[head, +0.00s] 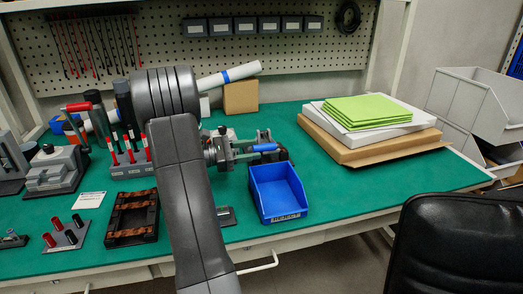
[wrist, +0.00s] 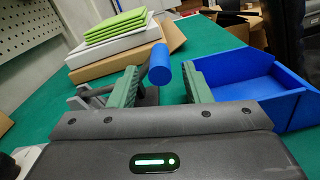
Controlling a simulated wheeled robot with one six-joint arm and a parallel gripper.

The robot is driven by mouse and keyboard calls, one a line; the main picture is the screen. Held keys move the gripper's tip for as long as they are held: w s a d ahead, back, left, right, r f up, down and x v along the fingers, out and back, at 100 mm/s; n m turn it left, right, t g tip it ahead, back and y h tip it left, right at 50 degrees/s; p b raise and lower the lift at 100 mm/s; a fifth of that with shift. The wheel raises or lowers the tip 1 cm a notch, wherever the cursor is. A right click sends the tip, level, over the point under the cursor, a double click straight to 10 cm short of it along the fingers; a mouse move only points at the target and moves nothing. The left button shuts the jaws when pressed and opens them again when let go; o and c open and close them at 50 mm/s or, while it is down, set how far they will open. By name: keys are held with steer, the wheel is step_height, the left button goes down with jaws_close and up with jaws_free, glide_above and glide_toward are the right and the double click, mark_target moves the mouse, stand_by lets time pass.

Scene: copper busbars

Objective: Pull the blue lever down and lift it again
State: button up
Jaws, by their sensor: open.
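The blue lever handle (head: 263,147) shows in the head view above the left rear of the blue bin. In the wrist view its round blue end (wrist: 159,63) lies between and just beyond the two green finger pads, nearer the left one. My gripper (wrist: 163,72) is open, with a gap between each pad and the handle. A grey metal mechanism (wrist: 88,97) shows behind the left finger. In the head view my arm hides part of the gripper and much of the lever's base.
A blue bin (head: 278,192) stands close by, and right of the right finger in the wrist view (wrist: 262,75). Green sheets (head: 357,110) lie on flat boxes at the right. A rack of red-handled tools (head: 128,158) and a dark tray (head: 132,218) stand left of my arm.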

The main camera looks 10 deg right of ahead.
mark_target(272, 147)
steer(key=shift+w+d, duration=0.1)
steer(key=shift+d, duration=1.85)
steer(key=shift+c, duration=0.4)
jaws_close()
